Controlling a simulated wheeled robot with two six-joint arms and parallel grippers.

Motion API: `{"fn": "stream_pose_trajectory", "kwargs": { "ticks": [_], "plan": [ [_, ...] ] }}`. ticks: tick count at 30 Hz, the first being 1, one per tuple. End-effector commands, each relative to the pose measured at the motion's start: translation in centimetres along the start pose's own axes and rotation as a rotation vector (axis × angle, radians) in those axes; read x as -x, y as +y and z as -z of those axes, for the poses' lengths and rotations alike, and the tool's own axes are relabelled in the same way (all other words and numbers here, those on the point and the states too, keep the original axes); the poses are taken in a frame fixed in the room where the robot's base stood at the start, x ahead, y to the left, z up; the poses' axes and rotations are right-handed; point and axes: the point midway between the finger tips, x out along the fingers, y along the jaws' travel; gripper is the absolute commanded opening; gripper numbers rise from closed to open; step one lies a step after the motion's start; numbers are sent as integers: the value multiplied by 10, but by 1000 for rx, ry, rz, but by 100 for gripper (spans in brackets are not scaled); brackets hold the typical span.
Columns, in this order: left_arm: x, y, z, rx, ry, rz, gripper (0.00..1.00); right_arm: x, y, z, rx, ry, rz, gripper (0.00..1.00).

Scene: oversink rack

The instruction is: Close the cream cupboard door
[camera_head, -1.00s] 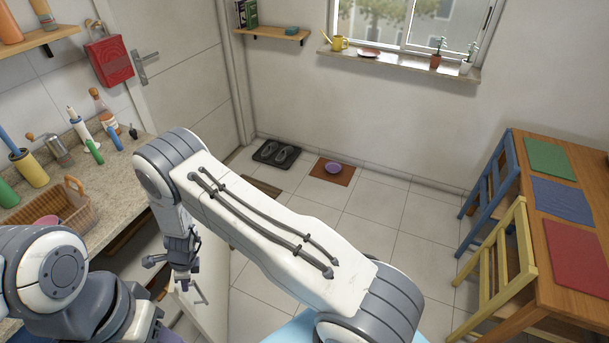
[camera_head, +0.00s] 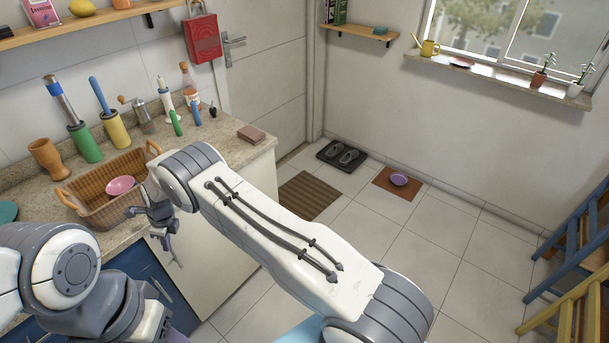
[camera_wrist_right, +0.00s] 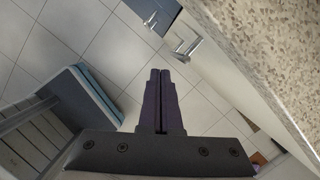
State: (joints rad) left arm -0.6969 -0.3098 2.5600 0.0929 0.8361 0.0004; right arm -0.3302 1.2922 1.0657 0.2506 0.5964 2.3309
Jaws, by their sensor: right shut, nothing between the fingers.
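The cream cupboard door (camera_head: 209,268) is in the counter front, below the worktop, beside blue fronts. It looks flush with the counter front or nearly so; a small gap cannot be ruled out. In the right wrist view the door (camera_wrist_right: 236,72) runs along the worktop edge, with its metal handle (camera_wrist_right: 188,47) near its upper left end. My right gripper (camera_head: 176,257) is shut and empty, in front of the door. Its fingertips (camera_wrist_right: 160,74) show clear of the door, over the floor, in the wrist view.
The worktop (camera_head: 225,158) holds a wicker basket (camera_head: 104,188) with a pink bowl (camera_head: 121,185), bottles and utensil pots. Blue fronts (camera_head: 143,275) lie left of the door. A striped mat (camera_head: 311,195) lies on the floor. The middle floor is clear.

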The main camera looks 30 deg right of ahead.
Motion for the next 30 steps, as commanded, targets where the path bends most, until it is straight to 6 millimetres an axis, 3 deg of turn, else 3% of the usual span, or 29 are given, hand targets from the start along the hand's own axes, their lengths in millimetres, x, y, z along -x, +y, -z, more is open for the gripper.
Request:
{"fn": "stream_pose_trajectory", "kwargs": {
  "ticks": [12, 26, 30],
  "plan": [
    [-3, 0, 0, 0, 0, 0, 47, -3, 8, -13, 15, 0, -5, 0],
    [-2, 0, 0, 0, 0, 0, 47, -3, 10, -14, 18, 0, -6, 0],
    [6, 0, 0, 0, 0, 0, 47, 1, 16, -12, 23, 2, -8, 0]
  ]
}}
